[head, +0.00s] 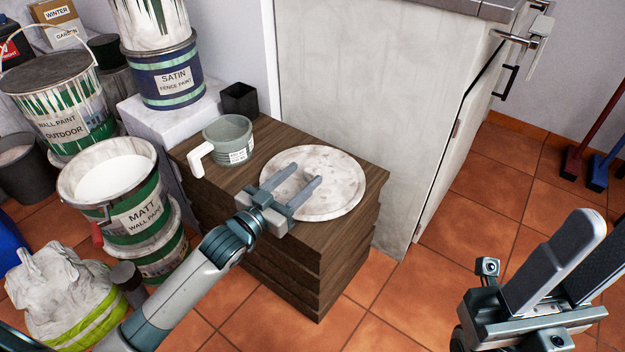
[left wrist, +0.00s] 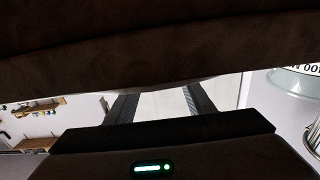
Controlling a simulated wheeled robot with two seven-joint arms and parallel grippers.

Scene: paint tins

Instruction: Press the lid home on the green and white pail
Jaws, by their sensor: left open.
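The green and white pail (head: 118,195), labelled MATT WALL PAINT, stands upright at the left, stacked on another green and white tin. Its top is open and white paint shows inside. A round, whitish, stained lid (head: 340,185) lies flat on the brown wooden unit. My left gripper (head: 307,174) is open over the left part of the lid, to the right of the pail. Its fingers also show apart in the left wrist view (left wrist: 160,104), with a pale surface beyond. Whether they touch the lid cannot be told. My right gripper (head: 585,255) is over the floor, its fingers apart.
A grey-green mug (head: 228,139) and a dark square pot (head: 239,98) stand behind the lid. A SATIN tin (head: 168,78) and an OUTDOOR wall paint tin (head: 62,112) stand further back.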

